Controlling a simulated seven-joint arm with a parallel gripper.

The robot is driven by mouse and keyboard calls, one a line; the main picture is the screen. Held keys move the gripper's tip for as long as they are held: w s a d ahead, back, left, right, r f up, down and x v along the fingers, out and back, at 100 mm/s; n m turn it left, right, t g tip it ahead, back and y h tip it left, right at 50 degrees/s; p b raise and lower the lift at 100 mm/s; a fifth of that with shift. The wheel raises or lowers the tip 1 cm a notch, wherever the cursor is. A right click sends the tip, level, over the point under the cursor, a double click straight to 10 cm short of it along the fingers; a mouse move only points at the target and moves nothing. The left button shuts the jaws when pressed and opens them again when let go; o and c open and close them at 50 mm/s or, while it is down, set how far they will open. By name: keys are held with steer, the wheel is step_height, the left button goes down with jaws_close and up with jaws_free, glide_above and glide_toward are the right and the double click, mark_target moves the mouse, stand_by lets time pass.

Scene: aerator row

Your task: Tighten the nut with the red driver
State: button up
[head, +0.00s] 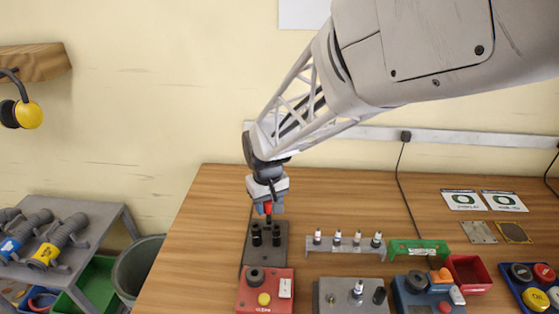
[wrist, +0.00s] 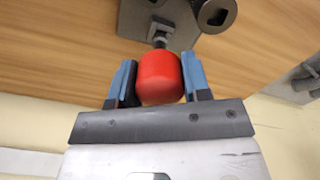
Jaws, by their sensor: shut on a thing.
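My gripper (head: 267,205) is shut on the red driver (wrist: 160,78), whose rounded red handle sits between the two blue-and-black fingers in the wrist view. The driver's dark shaft (wrist: 160,40) points away from the gripper toward a grey plate (wrist: 140,20). In the head view the red handle (head: 268,208) shows just below the gripper, over the dark grey stand (head: 283,250) with two black cylinders. I cannot tell whether the shaft touches the stand. I cannot make out the nut for certain in either view.
Right of the stand is a grey rack (head: 327,246) with several small white-and-black pieces. In front are a red box (head: 250,300) with a black knob, a grey block (head: 335,290) with a post, and a blue box (head: 408,300). A green holder (head: 420,250) and a red bin (head: 470,275) stand farther right.

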steer(key=shift+r, duration=0.75)
steer(key=shift+d, duration=0.1)
steer(key=shift+s+d+r, duration=0.2)
steer(key=shift+d+r, duration=0.1)
steer(key=shift+d, duration=0.25)
steer(key=s+d+r+m, duration=0.4)
steer(key=s+d+m, duration=0.1)
steer(key=s+d, duration=0.5)
steer(key=s+d+r+m, duration=0.5)
steer(key=s+d, duration=0.6)
steer(key=d, duration=0.3)
steer(key=shift+s+r+m, duration=0.3)
steer(key=shift+m, duration=0.4)
steer(key=shift+d+f, duration=0.1)
steer(key=shift+f, duration=0.05)
steer(key=shift+f, duration=2.45)
steer(key=shift+f, duration=1.1)
